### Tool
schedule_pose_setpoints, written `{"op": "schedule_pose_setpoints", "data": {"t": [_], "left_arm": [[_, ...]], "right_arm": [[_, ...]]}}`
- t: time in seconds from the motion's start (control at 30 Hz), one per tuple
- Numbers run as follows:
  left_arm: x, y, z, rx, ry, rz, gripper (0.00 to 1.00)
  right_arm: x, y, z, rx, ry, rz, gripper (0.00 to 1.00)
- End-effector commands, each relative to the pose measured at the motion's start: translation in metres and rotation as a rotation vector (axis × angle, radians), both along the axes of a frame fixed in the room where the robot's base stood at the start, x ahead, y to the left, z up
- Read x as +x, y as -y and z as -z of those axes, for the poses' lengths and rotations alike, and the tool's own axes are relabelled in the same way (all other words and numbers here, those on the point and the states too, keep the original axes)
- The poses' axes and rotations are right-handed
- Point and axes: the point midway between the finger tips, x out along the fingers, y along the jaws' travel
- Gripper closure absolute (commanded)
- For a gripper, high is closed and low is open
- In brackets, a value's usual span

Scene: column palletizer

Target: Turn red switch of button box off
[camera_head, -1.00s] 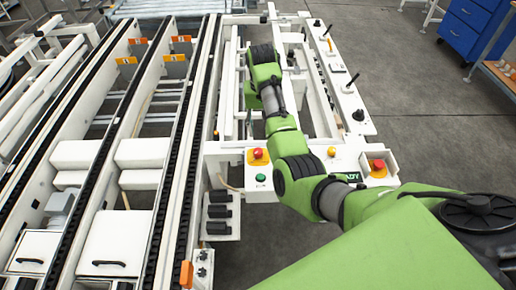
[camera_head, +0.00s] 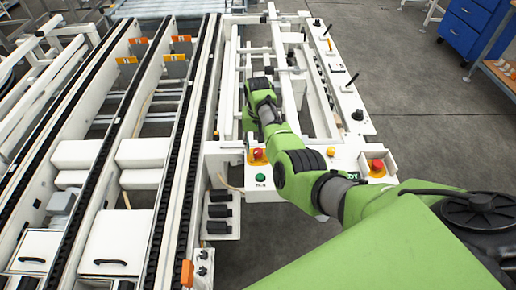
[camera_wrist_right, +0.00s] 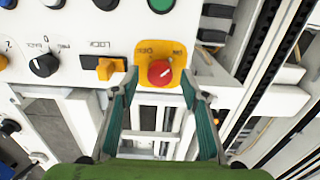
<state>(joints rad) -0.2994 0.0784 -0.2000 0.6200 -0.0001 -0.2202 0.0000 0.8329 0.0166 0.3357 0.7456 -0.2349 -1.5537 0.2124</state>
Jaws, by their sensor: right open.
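The red switch (camera_wrist_right: 160,72) sits on a yellow plate marked OFF and ON, on the white face of the button box (camera_wrist_right: 78,40). In the wrist view my right gripper (camera_wrist_right: 159,88) is open, its two green-grey fingers on either side of the switch plate, with no visible grip on the knob. I cannot tell which setting the knob points to. My left gripper is not in view.
A yellow LOCK switch (camera_wrist_right: 105,68), a black BACK knob (camera_wrist_right: 44,65) and a green button (camera_wrist_right: 160,4) sit near the red switch. Another red button (camera_head: 377,165) is at the box's right end. Conveyor rails (camera_head: 180,140) run along the left.

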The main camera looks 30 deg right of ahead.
Motion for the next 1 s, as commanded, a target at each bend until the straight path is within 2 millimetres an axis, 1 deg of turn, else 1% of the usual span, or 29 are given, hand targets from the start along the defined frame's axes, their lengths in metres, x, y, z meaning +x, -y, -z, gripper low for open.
{"op": "schedule_pose_setpoints", "data": {"t": [0.03, 0.13, 0.4, 0.43, 0.47, 0.5, 0.57, 0.6, 0.83, 1.0], "left_arm": [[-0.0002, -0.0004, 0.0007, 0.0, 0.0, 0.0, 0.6], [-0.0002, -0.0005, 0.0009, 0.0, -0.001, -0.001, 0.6], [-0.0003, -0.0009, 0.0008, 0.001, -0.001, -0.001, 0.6], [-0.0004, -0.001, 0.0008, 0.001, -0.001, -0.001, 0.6], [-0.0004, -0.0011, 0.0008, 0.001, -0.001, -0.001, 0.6], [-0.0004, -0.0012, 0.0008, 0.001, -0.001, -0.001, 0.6], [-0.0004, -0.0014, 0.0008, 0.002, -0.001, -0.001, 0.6], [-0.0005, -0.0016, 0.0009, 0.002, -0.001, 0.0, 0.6], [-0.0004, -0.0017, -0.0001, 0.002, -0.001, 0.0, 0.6], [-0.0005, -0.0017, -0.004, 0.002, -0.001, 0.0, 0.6]], "right_arm": [[-0.0003, 0.0002, 0.0043, 0.0, -0.001, 0.001, 0.59], [0.0, 0.0003, 0.0086, 0.0, 0.0, 0.001, 0.59], [0.0, 0.0004, 0.0098, 0.0, 0.001, 0.001, 0.59], [0.0, 0.0004, 0.0097, 0.0, 0.001, 0.001, 0.61], [0.0, 0.0004, 0.0097, 0.0, 0.001, 0.001, 0.69], [0.0, 0.0004, 0.0097, 0.0, 0.001, 0.001, 0.8], [0.0, 0.0004, 0.0097, 0.0, 0.001, 0.001, 0.95], [0.0, 0.0004, 0.0097, 0.0, 0.001, 0.001, 0.97], [-0.0001, 0.0006, 0.0092, -0.001, 0.0, -0.008, 0.97], [-0.0005, 0.0012, 0.0084, -0.004, -0.002, -0.055, 0.97]]}}
